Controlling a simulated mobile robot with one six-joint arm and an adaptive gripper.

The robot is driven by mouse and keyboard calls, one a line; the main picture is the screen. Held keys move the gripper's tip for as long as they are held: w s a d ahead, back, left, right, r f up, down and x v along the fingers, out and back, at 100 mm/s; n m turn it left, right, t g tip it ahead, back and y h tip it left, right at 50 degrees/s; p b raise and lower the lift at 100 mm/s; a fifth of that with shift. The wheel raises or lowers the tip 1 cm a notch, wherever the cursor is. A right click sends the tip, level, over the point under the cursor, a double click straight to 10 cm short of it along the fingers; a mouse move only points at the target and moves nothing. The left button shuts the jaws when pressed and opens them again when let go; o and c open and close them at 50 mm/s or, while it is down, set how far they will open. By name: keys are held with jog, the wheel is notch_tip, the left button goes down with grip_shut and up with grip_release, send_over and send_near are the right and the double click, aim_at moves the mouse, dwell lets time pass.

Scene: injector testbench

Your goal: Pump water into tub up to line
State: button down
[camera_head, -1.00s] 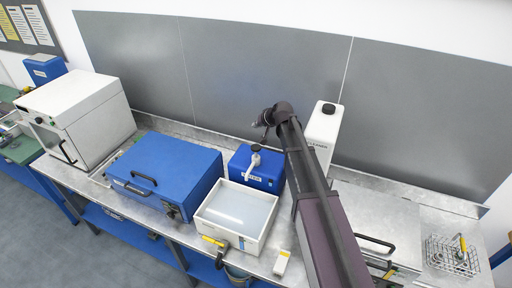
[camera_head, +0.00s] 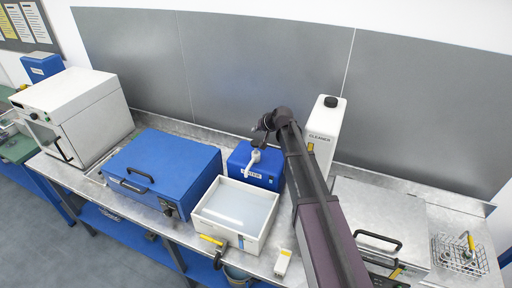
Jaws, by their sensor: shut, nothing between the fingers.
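The white tub (camera_head: 212,226) stands near the bench's front edge with pale, cloudy liquid in it. I cannot make out the line on it. The blue water container (camera_head: 262,178) stands right behind the tub. Its pale pump with spout (camera_head: 254,158) rises from the top, the spout pointing toward the tub. My gripper (camera_head: 258,140) is shut and directly above the pump head, seeming to touch it, though the small view leaves contact uncertain. It holds nothing. My arm reaches in from the lower right.
A white cleaner bottle (camera_head: 326,125) stands close behind my arm. A blue lidded box (camera_head: 160,170) is left of the tub and a white oven-like cabinet (camera_head: 85,110) farther left. A wire basket (camera_head: 458,258) sits at far right. A yellow-handled valve (camera_head: 212,240) juts from the tub's front.

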aim_at(256, 143)
jog(key=shift+f+b, duration=1.45)
jog(key=shift+f, duration=0.35)
jog(key=shift+f, duration=0.15)
jog(key=shift+f+b, duration=0.3)
jog(key=shift+b, duration=0.15)
